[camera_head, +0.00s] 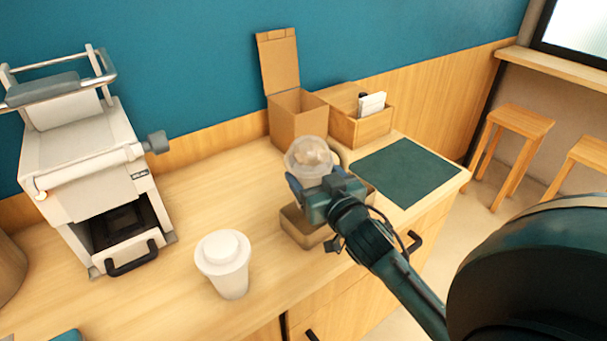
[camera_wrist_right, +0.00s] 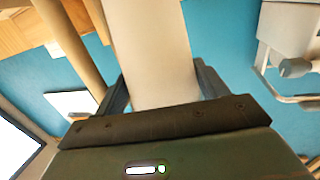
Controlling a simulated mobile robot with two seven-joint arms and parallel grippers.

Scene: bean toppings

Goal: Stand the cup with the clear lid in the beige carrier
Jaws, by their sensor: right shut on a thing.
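The cup with the clear lid (camera_head: 308,157) is upright in my right gripper (camera_head: 322,190), which is shut around its body. Its domed lid shows something pale inside. In the right wrist view the pale cup body (camera_wrist_right: 150,50) stands between the fingers. The beige carrier (camera_head: 300,229) sits on the counter below the gripper, partly hidden by it. The cup's lower end is hidden, so I cannot tell whether it is above the carrier or inside it. My left gripper is not clearly in view.
A white cup with a white lid (camera_head: 224,262) stands on the counter left of the carrier. An open cardboard box (camera_head: 297,120) and wooden holder (camera_head: 362,125) stand behind. A dark green mat (camera_head: 407,170) lies at right.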

